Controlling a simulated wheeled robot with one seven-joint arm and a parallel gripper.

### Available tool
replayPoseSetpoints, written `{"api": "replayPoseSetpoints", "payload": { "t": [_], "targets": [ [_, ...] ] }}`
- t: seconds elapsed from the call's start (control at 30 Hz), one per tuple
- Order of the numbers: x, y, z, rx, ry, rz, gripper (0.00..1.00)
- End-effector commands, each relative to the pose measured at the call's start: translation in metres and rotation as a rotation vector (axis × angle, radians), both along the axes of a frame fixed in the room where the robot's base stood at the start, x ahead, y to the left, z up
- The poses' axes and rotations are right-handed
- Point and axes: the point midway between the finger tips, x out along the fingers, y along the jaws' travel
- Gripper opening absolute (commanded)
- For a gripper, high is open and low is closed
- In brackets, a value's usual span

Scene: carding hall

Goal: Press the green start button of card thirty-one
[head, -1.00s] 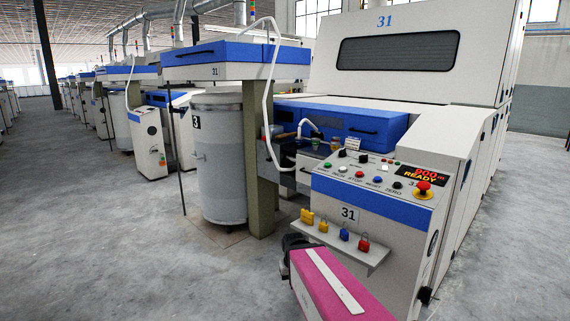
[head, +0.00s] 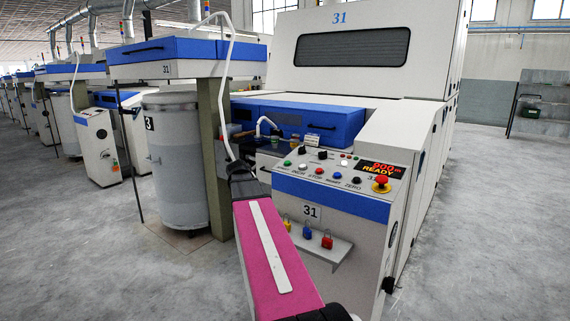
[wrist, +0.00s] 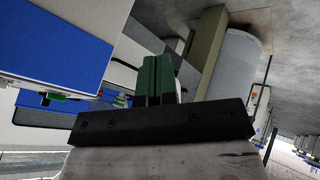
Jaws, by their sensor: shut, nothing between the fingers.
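The green start button (head: 288,163) is at the left end of the button row on card thirty-one's sloping control desk (head: 340,178). White, red, blue and black buttons follow to its right. The display (head: 380,168) reads READY. My gripper shows in the wrist view (wrist: 156,80) with its dark green fingers together and empty.
A red emergency stop (head: 381,183) sits at the desk's right end. A shelf (head: 335,250) with padlocks juts from the desk front. A grey can (head: 175,165) and a post (head: 213,150) stand left of my arm.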

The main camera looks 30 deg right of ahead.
Motion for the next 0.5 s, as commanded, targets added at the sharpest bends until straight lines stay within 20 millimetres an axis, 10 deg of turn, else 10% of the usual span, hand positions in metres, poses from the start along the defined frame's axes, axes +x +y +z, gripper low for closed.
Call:
{"api": "replayPoseSetpoints", "payload": {
  "t": [0.5],
  "targets": [
    [0.033,-0.139,0.17,-0.277,-0.152,-0.082,0.0]
  ]
}}
